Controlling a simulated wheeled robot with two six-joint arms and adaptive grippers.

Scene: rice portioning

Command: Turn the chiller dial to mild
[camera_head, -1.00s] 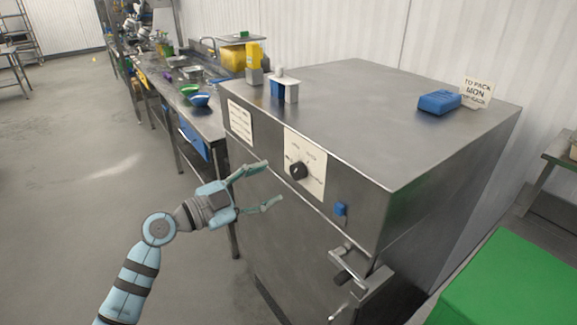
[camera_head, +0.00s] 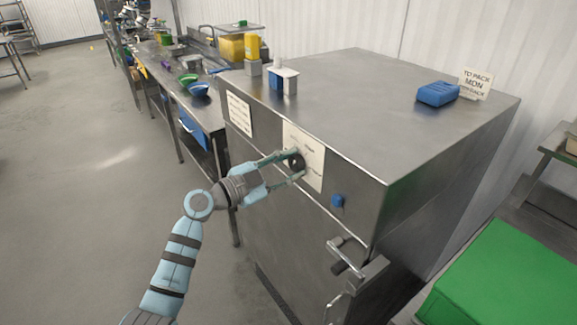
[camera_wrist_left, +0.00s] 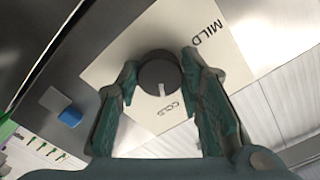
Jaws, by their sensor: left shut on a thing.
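The chiller dial (camera_head: 297,161) is a round black knob on a cream label plate (camera_head: 316,164) on the steel chiller's front. My left gripper (camera_head: 292,165) reaches in from the left, its fingers on either side of the dial and shut on it. In the left wrist view the dial (camera_wrist_left: 157,74) sits between the fingertips (camera_wrist_left: 160,66). Its white pointer mark points down in the picture, close to the word COLD. The word MILD is at the upper right of the plate (camera_wrist_left: 215,55). My right gripper is not in view.
The chiller (camera_head: 350,100) has a door handle (camera_head: 346,257) and a blue knob (camera_head: 337,201) below the dial. A blue block (camera_head: 438,94), a sign (camera_head: 475,84) and dispensers stand on top. A green surface (camera_head: 510,280) is at lower right.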

